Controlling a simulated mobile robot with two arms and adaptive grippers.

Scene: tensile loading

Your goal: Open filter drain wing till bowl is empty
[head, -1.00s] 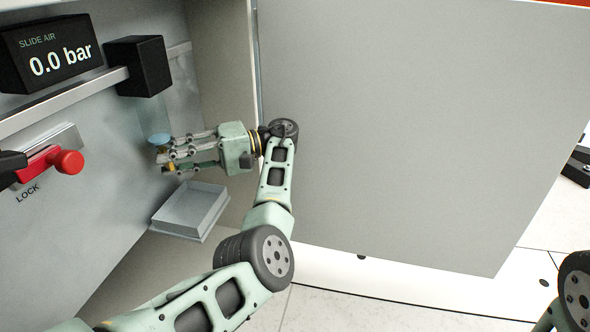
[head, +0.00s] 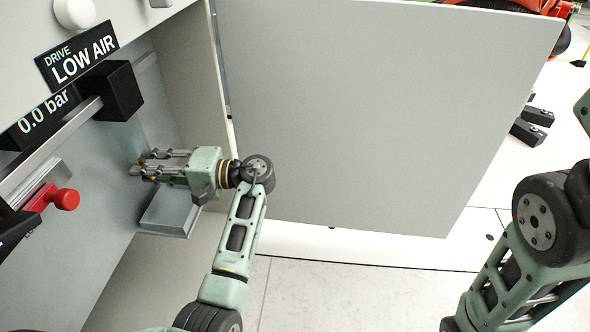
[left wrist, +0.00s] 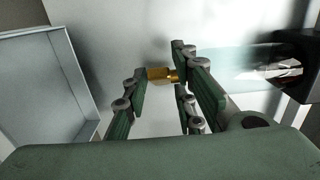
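The filter's clear bluish bowl (left wrist: 240,60) hangs from a black block, seen in the head view (head: 112,90). A small brass drain fitting (left wrist: 162,75) shows at the bowl's end in the left wrist view. My left gripper (left wrist: 160,85) has its fingers apart at either side of the brass fitting; a gap shows at the left finger, and contact at the right finger is unclear. In the head view my left gripper (head: 140,167) hides the drain and lower bowl. The liquid level cannot be made out. My right gripper is out of view.
An open grey tray (head: 168,212) sits just below my left gripper, and shows at left in the wrist view (left wrist: 25,90). A red knob (head: 66,199) sticks out at left. Displays read "LOW AIR" and "0.0 bar". A large grey door panel (head: 380,110) stands at right.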

